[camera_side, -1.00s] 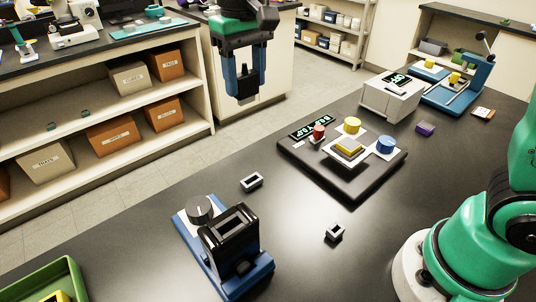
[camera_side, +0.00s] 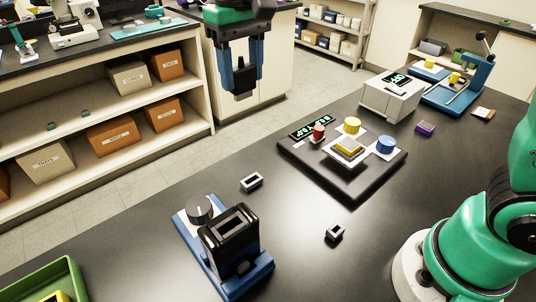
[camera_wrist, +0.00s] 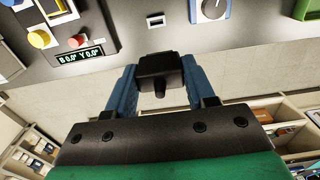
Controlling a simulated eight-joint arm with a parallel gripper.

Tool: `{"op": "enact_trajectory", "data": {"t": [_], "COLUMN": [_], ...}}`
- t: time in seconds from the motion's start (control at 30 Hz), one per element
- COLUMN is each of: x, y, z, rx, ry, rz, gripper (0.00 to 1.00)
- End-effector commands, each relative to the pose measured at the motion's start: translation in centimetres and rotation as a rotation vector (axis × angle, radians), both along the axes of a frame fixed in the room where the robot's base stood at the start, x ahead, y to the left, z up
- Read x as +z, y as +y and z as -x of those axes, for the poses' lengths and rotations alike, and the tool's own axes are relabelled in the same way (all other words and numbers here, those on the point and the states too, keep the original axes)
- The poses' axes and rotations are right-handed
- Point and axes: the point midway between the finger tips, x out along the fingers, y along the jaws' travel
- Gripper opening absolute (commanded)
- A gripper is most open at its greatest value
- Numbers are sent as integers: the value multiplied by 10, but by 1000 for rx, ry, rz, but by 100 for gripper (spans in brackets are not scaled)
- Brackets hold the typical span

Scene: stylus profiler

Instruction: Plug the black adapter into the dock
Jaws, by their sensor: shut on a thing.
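My gripper (camera_side: 241,90) hangs high at the top of the side view, well above and beyond the table's back edge. Its blue fingers are shut on the black adapter (camera_wrist: 160,72), a dark block with a short round stub, seen between the fingertips in the wrist view. In the side view the adapter (camera_side: 242,97) is small and dark at the fingertips. A blue-based unit with a grey knob and a tall black slotted body (camera_side: 232,235), which looks like the dock, stands at the front of the table. The held adapter is apart from it.
Two small black-and-white pieces (camera_side: 252,181) (camera_side: 335,232) lie on the table. A dark stage with coloured knobs (camera_side: 335,185) sits at the middle, with a grey box (camera_side: 391,98) behind. A green tray (camera_side: 48,278) is at lower left. Bare table lies between them.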

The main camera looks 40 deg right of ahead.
Motion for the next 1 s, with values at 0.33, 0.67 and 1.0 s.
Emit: {"op": "enact_trajectory", "data": {"t": [0.33,0.67,1.0], "x": [-10,-16,-21], "y": [91,113,112], "z": [85,121,120], "rx": [14,1,1], "ry": [0,0,-1], "rz": [0,0,0], "gripper": [0,0,0]}}
